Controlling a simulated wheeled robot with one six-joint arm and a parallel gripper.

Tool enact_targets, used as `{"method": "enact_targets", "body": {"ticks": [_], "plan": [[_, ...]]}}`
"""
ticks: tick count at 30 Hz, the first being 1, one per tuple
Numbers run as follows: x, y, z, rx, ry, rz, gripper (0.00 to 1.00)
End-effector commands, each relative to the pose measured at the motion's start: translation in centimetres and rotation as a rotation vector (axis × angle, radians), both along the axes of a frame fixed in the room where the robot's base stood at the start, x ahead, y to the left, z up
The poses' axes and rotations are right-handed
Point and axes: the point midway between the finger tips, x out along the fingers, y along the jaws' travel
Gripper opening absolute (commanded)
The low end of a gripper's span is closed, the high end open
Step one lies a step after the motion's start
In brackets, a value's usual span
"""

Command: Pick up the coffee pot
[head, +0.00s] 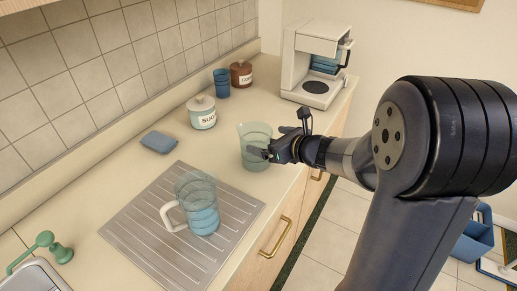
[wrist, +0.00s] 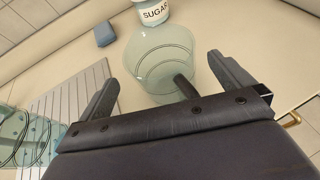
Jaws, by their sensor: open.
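A clear greenish glass vessel (head: 255,134), which looks like the coffee pot, stands upright on the counter beyond the metal drainboard. In the wrist view the glass pot (wrist: 150,55) is just ahead of my gripper, with a dark handle (wrist: 186,87) pointing back toward me. My gripper (head: 270,152) is open at the pot's right side. In the wrist view its fingers (wrist: 164,75) are spread to either side of the handle, with nothing clamped. I cannot tell whether they touch the glass.
A clear jug (head: 196,190) with a white handle stands on the ribbed drainboard (head: 130,235). A sugar jar (head: 202,114), blue cup (head: 221,84), brown jar (head: 241,74) and blue sponge (head: 159,141) are behind. A coffee machine (head: 304,50) stands at the far end.

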Motion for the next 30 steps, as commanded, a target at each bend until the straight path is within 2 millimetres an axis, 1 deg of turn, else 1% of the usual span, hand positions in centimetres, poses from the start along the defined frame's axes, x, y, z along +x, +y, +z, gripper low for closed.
{"method": "enact_targets", "body": {"ticks": [3, 7, 16, 17, 30], "plan": [[1.3, 1.1, -0.5, 0.001, 0.002, 0.004, 1.0], [2.2, 1.8, -1.1, 0.0, 0.001, 0.002, 1.0], [2.5, 2.0, -1.2, -0.001, -0.001, 0.0, 1.0], [2.5, 2.0, -1.2, -0.001, -0.001, 0.0, 0.98], [2.5, 2.0, -1.2, 0.0, 0.0, 0.0, 0.62]]}}
